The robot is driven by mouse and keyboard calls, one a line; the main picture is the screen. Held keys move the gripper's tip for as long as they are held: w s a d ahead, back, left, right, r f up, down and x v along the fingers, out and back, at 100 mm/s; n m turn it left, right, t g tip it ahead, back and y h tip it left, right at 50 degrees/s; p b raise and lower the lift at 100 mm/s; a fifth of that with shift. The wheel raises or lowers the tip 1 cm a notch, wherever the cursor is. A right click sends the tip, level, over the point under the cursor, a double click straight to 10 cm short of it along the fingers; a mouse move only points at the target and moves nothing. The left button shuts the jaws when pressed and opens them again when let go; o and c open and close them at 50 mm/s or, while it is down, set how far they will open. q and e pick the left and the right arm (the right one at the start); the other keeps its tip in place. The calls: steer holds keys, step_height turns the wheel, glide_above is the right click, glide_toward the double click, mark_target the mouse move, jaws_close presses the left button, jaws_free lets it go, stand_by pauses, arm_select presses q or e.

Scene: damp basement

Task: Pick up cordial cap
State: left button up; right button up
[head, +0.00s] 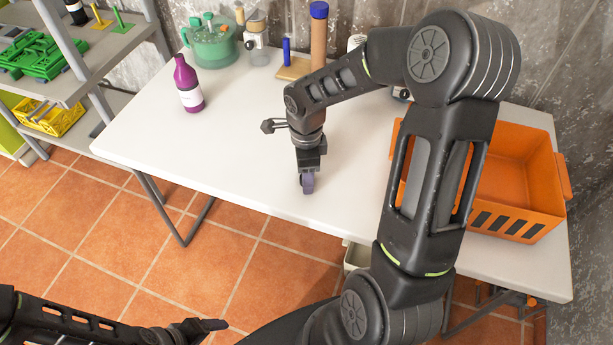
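A small purple cap (310,185) is at the front part of the white table, at the fingertips of my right gripper (306,177). The gripper points down at it, and a dark finger covers part of it. The far finger is hidden, so I cannot tell whether the fingers are closed on the cap, or whether it touches the table. The purple cordial bottle (187,84) with a pale label stands upright at the table's left. My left gripper (212,326) is low at the bottom left, away from the table, seen side-on.
The white table (250,150) is clear between bottle and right gripper. An orange crate (520,185) stands on the right, partly behind my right arm. A green pot (212,45), a grinder-like item (256,40) and a wooden stand (294,70) line the back. A shelf (90,65) is at left.

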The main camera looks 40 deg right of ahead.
steer(key=shift+c, duration=0.2)
stand_by(0.4)
jaws_close()
stand_by(0.4)
